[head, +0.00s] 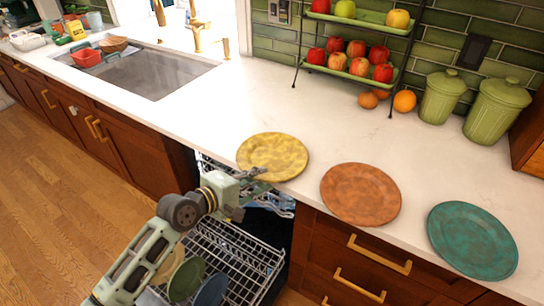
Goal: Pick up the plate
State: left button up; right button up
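A yellow plate (273,157) lies on the white counter near its front edge, above the open dishwasher. An orange-brown plate (360,194) and a teal plate (472,240) lie to its right on the counter. My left gripper (257,183) is at the near edge of the yellow plate, close to the counter edge. Its fingers are small and partly hidden, so I cannot tell whether they are around the rim or only beside it. My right gripper is out of view.
The dishwasher's pulled-out rack (240,250) holds several plates, including a green one (187,279) and a blue one (211,291). A tiered fruit stand (350,72) and green canisters (497,110) stand at the back. The sink (145,72) is left. The counter behind the plates is clear.

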pick_arm(q)
grip_shut()
jog(key=shift+r, duration=0.1)
dwell(0.3)
jog(key=shift+r, duration=0.1)
jog(key=s+d+r, duration=0.5)
jog(key=d+r, duration=0.5)
jog(key=shift+s+d+r, duration=0.15)
jog(key=shift+d+r, duration=0.1)
jog(key=shift+r, duration=0.15)
